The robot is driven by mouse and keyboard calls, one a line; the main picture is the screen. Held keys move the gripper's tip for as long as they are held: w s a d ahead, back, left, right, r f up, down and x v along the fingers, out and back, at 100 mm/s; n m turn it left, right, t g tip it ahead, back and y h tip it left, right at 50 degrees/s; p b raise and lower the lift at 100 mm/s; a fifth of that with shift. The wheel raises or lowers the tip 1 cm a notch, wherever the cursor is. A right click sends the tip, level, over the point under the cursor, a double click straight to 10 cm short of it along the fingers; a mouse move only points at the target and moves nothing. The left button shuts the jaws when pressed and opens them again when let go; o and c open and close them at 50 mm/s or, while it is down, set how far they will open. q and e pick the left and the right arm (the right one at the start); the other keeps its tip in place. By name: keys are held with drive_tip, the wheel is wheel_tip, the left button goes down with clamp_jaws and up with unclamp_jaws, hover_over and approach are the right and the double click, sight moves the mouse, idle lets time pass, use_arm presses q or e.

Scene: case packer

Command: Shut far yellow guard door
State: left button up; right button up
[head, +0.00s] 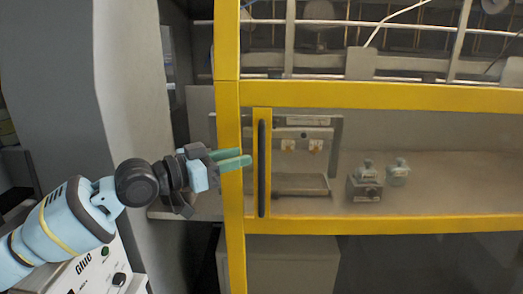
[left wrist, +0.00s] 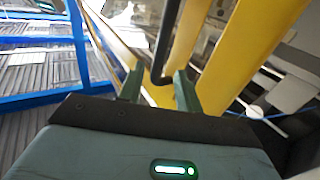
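The yellow guard door (head: 380,226) fills the right of the head view, with a clear pane and a black upright bar handle (head: 262,168) on its left stile. The stile stands close beside a yellow post (head: 232,200); whether a small gap remains I cannot tell. My left gripper (head: 245,158) has its green fingers in front of the post, pointing at the handle from the left. In the left wrist view its fingers (left wrist: 158,88) are apart, and the black handle (left wrist: 166,40) shows beyond and between them; contact is not visible. My right gripper is out of view.
Behind the pane are a grey machine panel (head: 305,135) and two small grey fixtures (head: 366,182) on a shelf. A grey column (head: 130,100) stands left of the door. A white control box (head: 95,272) is below my left arm. Blue rails (left wrist: 50,100) cross the left wrist view's left side.

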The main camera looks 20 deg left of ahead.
use_arm(q)
drive_tip(key=p+x, duration=0.1)
drive_tip(key=x, duration=0.6)
drive_tip(key=shift+d, duration=0.1)
clamp_jaws()
